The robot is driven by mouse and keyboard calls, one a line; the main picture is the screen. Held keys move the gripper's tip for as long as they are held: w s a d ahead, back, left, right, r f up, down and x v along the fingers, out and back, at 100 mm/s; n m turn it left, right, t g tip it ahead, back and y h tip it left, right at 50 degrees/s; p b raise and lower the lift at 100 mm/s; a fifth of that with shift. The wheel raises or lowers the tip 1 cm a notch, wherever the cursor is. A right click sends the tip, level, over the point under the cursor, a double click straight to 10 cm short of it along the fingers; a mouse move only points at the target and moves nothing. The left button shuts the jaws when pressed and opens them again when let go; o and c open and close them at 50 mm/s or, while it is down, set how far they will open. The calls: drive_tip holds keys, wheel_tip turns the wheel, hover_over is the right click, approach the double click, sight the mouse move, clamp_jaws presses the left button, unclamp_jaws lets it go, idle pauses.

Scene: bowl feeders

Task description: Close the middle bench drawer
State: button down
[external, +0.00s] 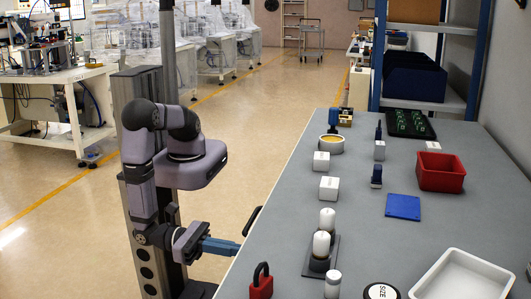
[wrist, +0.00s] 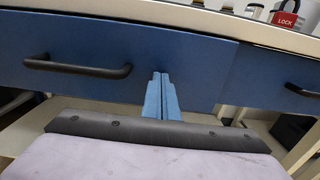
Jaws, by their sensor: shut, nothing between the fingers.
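A blue drawer front (wrist: 110,45) with a black bar handle (wrist: 78,67) fills the left and middle of the wrist view. Its handle also shows beside the bench edge in the external view (external: 251,221). A second blue drawer front (wrist: 275,75) lies to its right, with its handle (wrist: 302,91) partly in view. The left front seems to stand a little proud of it; how far is unclear. My gripper (wrist: 160,75) is shut and empty, its blue fingertips in front of the left drawer's face, right of the handle. I cannot tell whether they touch. It also shows at the bench's side (external: 238,248).
The grey bench top (external: 365,235) overhangs the drawers. A red padlock (external: 261,283), white cylinders (external: 323,243), white boxes (external: 329,188), a red bin (external: 441,172) and a white tray (external: 462,275) stand on it.

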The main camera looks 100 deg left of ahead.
drive_tip(key=shift+w, duration=0.15)
drive_tip(key=w, duration=0.4)
drive_tip(key=shift+w+a, duration=0.1)
drive_tip(key=shift+w, duration=0.3)
drive_tip(key=shift+r, duration=0.25)
drive_tip(key=s, duration=1.4)
drive_tip(key=shift+s+f+b, duration=0.2)
drive_tip(key=shift+f+b, duration=0.05)
drive_tip(key=shift+b, duration=0.15)
